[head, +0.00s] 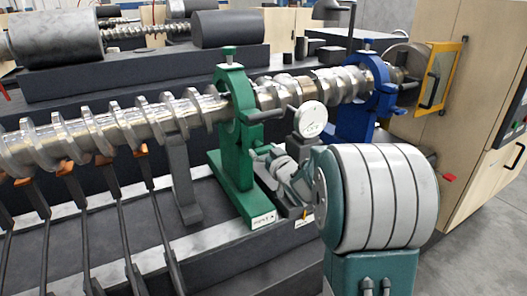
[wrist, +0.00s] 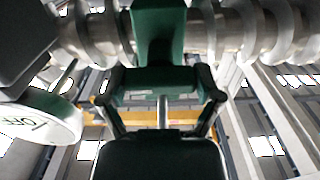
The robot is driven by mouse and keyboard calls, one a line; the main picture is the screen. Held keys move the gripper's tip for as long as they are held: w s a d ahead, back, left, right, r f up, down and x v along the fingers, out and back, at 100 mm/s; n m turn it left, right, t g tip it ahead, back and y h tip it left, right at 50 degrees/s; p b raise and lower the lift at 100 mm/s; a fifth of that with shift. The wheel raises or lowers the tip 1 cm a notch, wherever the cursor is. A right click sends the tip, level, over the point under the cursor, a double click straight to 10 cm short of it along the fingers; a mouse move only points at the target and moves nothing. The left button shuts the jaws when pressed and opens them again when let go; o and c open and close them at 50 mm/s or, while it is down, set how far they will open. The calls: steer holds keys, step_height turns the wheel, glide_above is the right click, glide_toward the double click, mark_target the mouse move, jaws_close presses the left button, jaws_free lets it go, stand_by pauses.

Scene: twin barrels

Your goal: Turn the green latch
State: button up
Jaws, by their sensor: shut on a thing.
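The green latch stand (head: 234,130) rises around the screw shaft in the middle of the head view, with a knob on top. A dark handle (head: 271,113) sticks out from its right side. My gripper (head: 262,152) is low against the stand's right side, just below that handle. In the wrist view, the stand's green body (wrist: 160,35) comes down from the top. My gripper (wrist: 160,95) spans a green piece there and is shut on it; this appears to be the latch. The exact contact is hidden.
The metal screw (head: 125,125) runs across the view through the green stand and a similar blue stand (head: 368,100) at right. A yellow frame (head: 440,75) is on the wooden cabinet. A white lettered disc (head: 313,119) sits close to my gripper. Open floor shows at lower right.

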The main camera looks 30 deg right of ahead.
steer(key=shift+f, duration=0.4)
steer(key=o, duration=0.9)
steer(key=shift+r, duration=0.15)
steer(key=shift+r, duration=0.1)
steer(key=s, duration=1.2)
steer(key=shift+d, duration=0.15)
steer(key=shift+w, duration=0.1)
